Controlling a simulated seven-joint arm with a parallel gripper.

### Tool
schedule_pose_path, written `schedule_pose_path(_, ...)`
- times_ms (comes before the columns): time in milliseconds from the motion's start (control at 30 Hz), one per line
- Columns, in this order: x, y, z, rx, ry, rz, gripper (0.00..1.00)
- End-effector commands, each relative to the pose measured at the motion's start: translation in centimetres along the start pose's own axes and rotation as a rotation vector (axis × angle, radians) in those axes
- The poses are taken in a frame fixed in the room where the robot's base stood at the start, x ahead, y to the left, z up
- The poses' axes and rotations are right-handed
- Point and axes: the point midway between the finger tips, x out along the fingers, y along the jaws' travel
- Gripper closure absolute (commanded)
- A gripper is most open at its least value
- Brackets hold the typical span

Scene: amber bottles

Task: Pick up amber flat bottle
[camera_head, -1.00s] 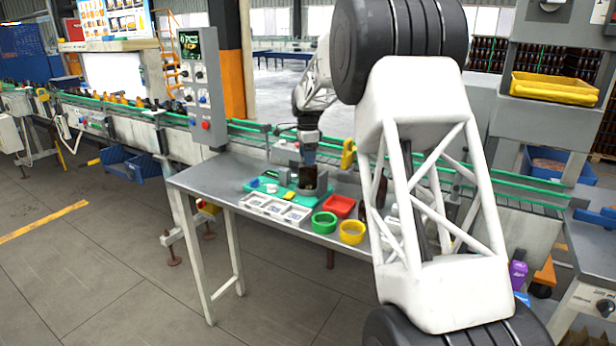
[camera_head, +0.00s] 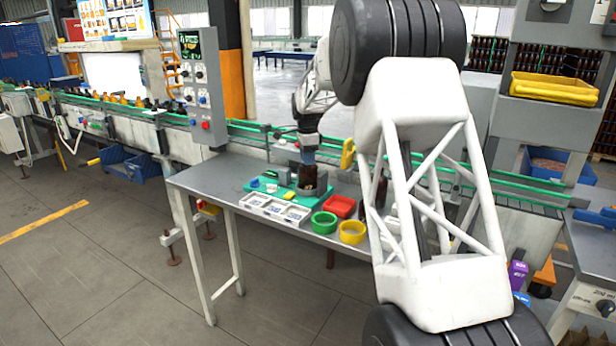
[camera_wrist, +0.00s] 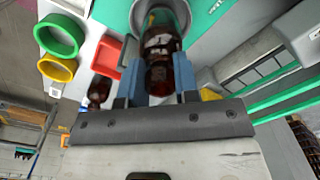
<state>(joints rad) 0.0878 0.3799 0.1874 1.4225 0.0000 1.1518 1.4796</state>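An amber bottle (camera_head: 307,178) stands upright over the work table, below my gripper (camera_head: 308,158). In the wrist view the bottle (camera_wrist: 160,45) is dark brown and glossy with a pale marking. It is between my gripper's two blue-grey fingers (camera_wrist: 162,88), which touch it on both sides, so my gripper looks shut on it. Its far end lies over a grey round dish (camera_wrist: 184,12); whether it rests there I cannot tell. A second amber bottle (camera_wrist: 99,92) stands apart, left of the fingers; my arm partly hides it in the head view (camera_head: 380,190).
A green ring (camera_head: 324,222), a yellow ring (camera_head: 352,232) and a red tray (camera_head: 340,206) are close in front. White trays (camera_head: 275,208) sit by the table's front edge. A conveyor (camera_head: 245,133) runs behind.

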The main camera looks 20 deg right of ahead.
Motion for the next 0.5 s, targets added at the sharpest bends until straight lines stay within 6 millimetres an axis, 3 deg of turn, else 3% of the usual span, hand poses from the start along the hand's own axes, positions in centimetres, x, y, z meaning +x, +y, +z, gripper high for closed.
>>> schedule_pose_path(100,0.0,0.0,0.0,0.0,0.0,0.0,1.0)
schedule_pose_path(500,-0.35,-0.02,0.0,0.0,0.0,-0.001,1.0)
